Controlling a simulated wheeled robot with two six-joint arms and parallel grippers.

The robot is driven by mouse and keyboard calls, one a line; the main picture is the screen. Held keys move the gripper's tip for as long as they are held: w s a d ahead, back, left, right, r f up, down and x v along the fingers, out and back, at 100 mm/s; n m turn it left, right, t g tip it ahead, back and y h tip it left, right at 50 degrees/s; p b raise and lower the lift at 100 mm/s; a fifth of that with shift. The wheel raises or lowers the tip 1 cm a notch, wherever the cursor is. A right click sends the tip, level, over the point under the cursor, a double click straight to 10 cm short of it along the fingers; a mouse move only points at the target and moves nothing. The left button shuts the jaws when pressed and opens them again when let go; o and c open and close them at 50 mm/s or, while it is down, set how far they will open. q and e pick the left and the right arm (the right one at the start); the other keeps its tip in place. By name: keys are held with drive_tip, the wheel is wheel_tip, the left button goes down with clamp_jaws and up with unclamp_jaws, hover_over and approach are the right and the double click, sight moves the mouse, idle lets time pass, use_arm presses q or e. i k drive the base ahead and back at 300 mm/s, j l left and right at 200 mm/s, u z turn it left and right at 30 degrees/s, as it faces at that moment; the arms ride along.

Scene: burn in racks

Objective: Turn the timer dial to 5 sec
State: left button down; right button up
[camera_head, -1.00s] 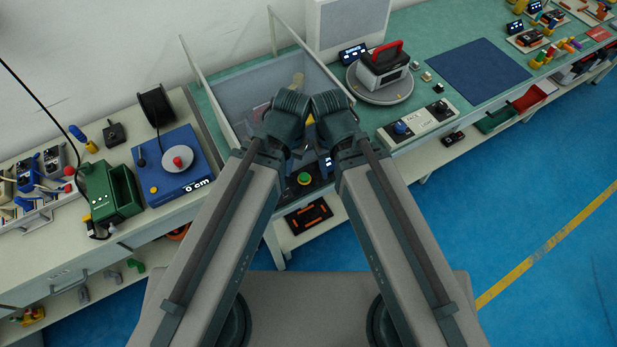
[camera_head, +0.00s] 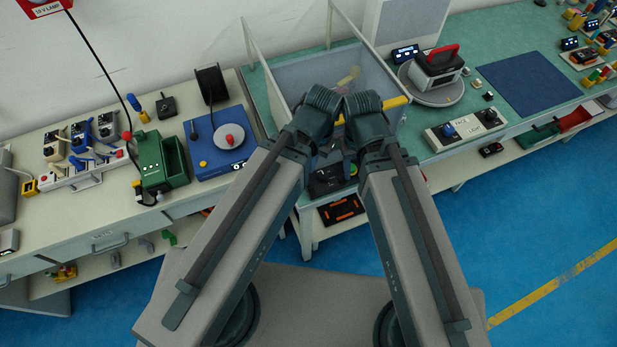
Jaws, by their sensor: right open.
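No dial marked as a timer can be read. A dark panel (camera_head: 325,181) with a green button (camera_head: 353,170) is partly hidden behind my arms. My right gripper (camera_head: 364,108) is open, at the front of the clear-walled enclosure, with its fingers mostly hidden by its wrist. My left gripper (camera_head: 322,103) is close beside it, its fingers hidden. Neither touches the white box.
The clear-walled enclosure (camera_head: 290,77) stands behind my grippers. A red-handled device (camera_head: 437,68) sits on a round plate to the right, near a small display (camera_head: 405,54). A blue mat (camera_head: 530,82) is bare. A blue box (camera_head: 211,160) with a red knob stands left.

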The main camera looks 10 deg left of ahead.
sight(323, 176)
drive_tip(key=j, duration=0.15)
drive_tip(key=l+u, duration=0.15)
drive_tip(key=l, duration=0.35)
drive_tip(key=k+l+u, duration=0.15)
drive_tip(key=l, duration=0.3)
drive_tip(key=k+l+u, duration=0.15)
drive_tip(key=l, duration=0.35)
